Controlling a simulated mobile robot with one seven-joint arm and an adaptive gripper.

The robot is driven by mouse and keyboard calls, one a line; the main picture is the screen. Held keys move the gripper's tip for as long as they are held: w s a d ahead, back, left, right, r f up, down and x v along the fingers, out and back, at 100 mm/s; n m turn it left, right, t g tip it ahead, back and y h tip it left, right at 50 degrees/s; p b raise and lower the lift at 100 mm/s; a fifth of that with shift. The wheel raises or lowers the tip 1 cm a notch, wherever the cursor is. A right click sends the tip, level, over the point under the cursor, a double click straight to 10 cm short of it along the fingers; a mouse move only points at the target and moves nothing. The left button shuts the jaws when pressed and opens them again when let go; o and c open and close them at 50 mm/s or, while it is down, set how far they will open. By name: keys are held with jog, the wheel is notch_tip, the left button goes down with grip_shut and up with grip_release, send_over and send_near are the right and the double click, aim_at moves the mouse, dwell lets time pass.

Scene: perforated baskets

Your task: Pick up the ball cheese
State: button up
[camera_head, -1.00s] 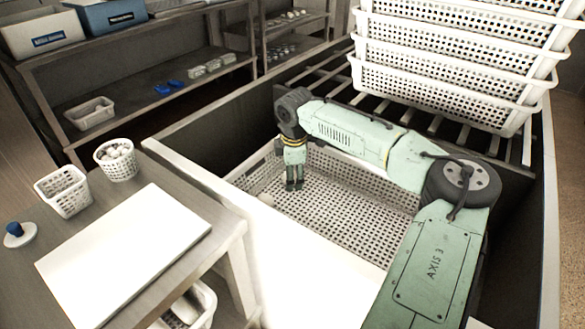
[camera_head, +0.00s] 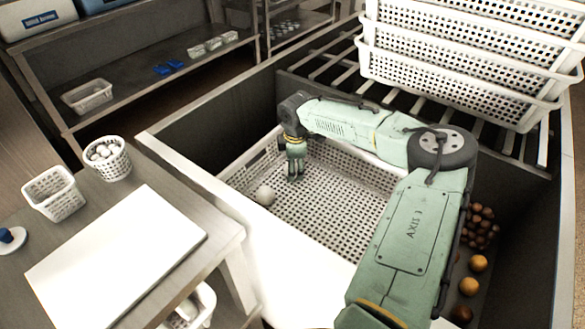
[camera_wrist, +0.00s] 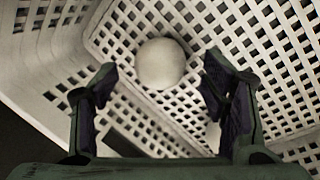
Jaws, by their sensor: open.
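The ball cheese appears as a pale white ball (camera_head: 265,195) lying in the left part of a white perforated basket (camera_head: 330,211), near its left wall. In the wrist view the ball (camera_wrist: 160,63) sits ahead of and between my fingers, slightly beyond their tips. My gripper (camera_head: 294,178) hangs inside the basket area, to the right of and a little above the ball in the head view. In the wrist view my gripper (camera_wrist: 157,88) has its two fingers spread apart with nothing between them. Another pale shape at the right finger is mostly hidden.
Stacked white baskets (camera_head: 460,75) stand on a slatted rack at the back right. Brown and orange balls (camera_head: 478,262) lie right of my arm. A white board (camera_head: 115,255) and small baskets (camera_head: 107,158) rest on the left table. Dark bin walls surround the basket.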

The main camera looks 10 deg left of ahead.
jog(key=shift+x, duration=1.55)
jog(key=c, duration=1.3)
